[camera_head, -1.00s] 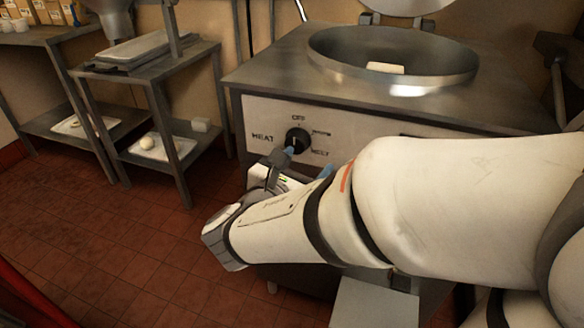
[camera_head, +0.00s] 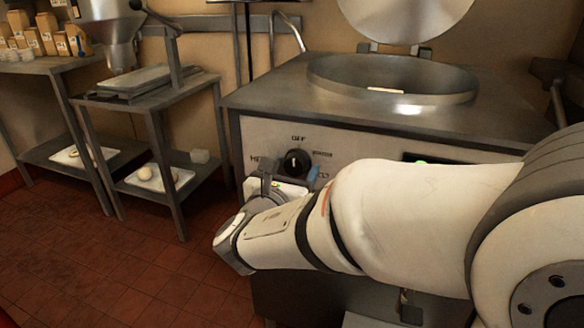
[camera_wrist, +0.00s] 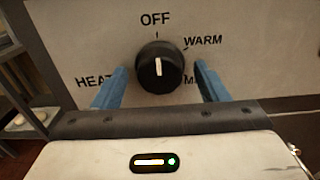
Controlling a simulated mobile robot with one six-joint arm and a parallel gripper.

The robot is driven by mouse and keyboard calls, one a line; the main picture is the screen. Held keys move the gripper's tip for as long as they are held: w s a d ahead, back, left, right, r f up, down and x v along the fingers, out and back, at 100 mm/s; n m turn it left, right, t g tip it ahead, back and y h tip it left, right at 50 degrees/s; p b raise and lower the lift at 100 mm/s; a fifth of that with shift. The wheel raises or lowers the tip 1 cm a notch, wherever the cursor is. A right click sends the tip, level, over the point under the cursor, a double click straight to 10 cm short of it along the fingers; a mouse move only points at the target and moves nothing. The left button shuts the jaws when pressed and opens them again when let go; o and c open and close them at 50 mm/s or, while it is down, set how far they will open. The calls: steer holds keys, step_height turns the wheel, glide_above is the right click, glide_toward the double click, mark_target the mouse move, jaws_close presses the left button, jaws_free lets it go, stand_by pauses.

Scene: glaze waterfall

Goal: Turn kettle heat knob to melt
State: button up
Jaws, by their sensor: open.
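The black heat knob (camera_head: 296,161) is on the front panel of the steel kettle (camera_head: 262,97). In the wrist view, the knob (camera_wrist: 160,66) has its white mark upright, towards OFF. WARM is at its upper right and HEAT at its lower left. The label at lower right is mostly hidden by a finger; only an M shows. My gripper (camera_wrist: 160,84) is open, with one blue finger on each side of the knob and visible gaps between. In the head view, my gripper (camera_head: 288,180) is just in front of the panel, below the knob.
The kettle's lid (camera_head: 405,18) is raised, and a pale block (camera_head: 386,89) shows low in its bowl. A green light (camera_head: 421,161) shows on the panel right of the knob. A steel side table (camera_head: 148,101) stands left, with open floor before it.

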steer(key=c, duration=1)
